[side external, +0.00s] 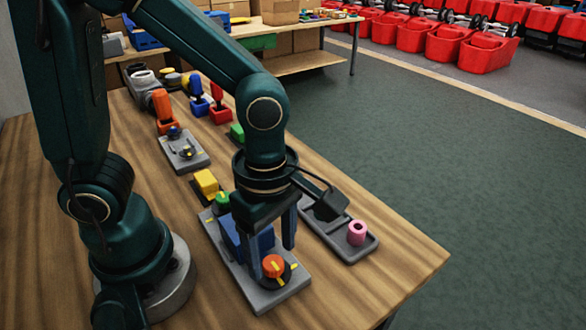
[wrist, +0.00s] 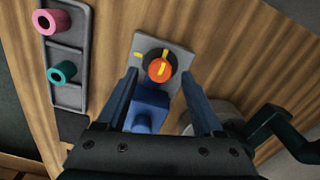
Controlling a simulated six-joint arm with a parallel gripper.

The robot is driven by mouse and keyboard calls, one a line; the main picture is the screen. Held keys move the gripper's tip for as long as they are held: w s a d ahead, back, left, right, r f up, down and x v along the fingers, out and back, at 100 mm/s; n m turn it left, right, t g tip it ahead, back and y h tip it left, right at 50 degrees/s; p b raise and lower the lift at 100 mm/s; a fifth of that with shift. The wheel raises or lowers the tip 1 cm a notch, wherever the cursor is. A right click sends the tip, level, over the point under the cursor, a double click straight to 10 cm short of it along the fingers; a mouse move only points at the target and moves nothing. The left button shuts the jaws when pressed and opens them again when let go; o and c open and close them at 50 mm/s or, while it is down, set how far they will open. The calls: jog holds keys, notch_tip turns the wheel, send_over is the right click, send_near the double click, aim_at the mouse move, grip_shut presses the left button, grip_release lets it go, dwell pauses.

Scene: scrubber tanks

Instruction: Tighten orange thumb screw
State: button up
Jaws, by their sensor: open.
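The orange thumb screw (side external: 274,265) stands at the near end of a grey plate (side external: 266,299), on a black round base. It also shows in the wrist view (wrist: 153,72), with a yellow stripe across its top. A separate yellow mark (wrist: 138,55) is on the plate to its upper left; the stripe does not point at it. My gripper (side external: 272,260) points down over the screw. In the wrist view its open fingers (wrist: 159,74) lie either side of the screw, with gaps. I cannot tell their exact height against it.
A blue block (side external: 240,238) on the plate is just behind the screw. A green knob (side external: 221,199) and yellow block (side external: 205,180) are farther back. A grey tray (side external: 350,250) at right holds a pink ring (side external: 357,232) and a teal ring (wrist: 62,72). Bare table lies in front.

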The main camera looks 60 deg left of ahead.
jog(key=shift+f, duration=0.75)
grip_shut()
